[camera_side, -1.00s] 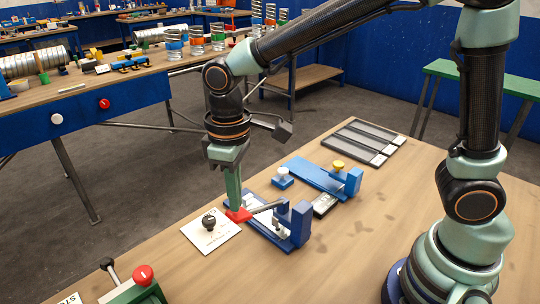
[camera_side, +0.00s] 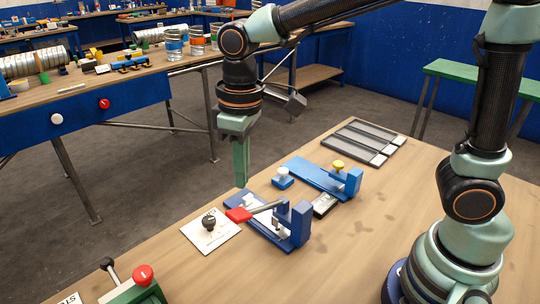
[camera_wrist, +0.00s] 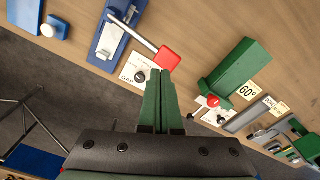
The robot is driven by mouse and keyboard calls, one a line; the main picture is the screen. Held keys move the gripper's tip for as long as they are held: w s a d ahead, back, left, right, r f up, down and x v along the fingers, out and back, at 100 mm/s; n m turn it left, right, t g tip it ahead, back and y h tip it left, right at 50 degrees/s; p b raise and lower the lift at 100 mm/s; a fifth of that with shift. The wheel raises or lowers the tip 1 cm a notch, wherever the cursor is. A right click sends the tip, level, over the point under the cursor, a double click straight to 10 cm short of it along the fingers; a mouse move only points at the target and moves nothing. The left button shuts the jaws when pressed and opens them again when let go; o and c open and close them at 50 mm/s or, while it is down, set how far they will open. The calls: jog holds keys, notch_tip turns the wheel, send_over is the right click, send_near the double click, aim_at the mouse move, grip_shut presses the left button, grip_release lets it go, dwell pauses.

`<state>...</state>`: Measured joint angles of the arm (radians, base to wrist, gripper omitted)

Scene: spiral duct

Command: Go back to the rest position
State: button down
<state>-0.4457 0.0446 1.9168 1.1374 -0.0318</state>
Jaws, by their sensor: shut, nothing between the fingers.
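My gripper (camera_side: 240,182) is shut and empty, its green fingers together and pointing down. In the side view it hangs above the far left end of a blue clamp fixture (camera_side: 262,222), apart from it. The fixture's lever with a red grip (camera_side: 238,215) lies low, pointing left over a white card (camera_side: 211,232) with a black knob (camera_side: 208,222). In the wrist view the gripper fingertips (camera_wrist: 161,78) appear just below the red grip (camera_wrist: 167,58), with the white card (camera_wrist: 138,70) partly hidden behind them.
A second blue fixture (camera_side: 318,178) with a yellow knob stands behind. A grey tray (camera_side: 362,142) lies at the back of the table. A green device with a red knob (camera_side: 144,275) is at the front left. A workbench (camera_side: 140,90) stands across the floor.

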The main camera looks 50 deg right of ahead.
jog(key=s+d+r+m+t, duration=0.1)
jog(key=s+d+m+t, duration=0.1)
jog(key=d, duration=0.6)
jog(key=s+d+r+m+t, duration=0.2)
jog(key=s+d+m+t, duration=0.1)
jog(key=d, duration=0.5)
jog(key=shift+r, duration=0.3)
jog(key=shift+s, duration=0.1)
dwell(0.4)
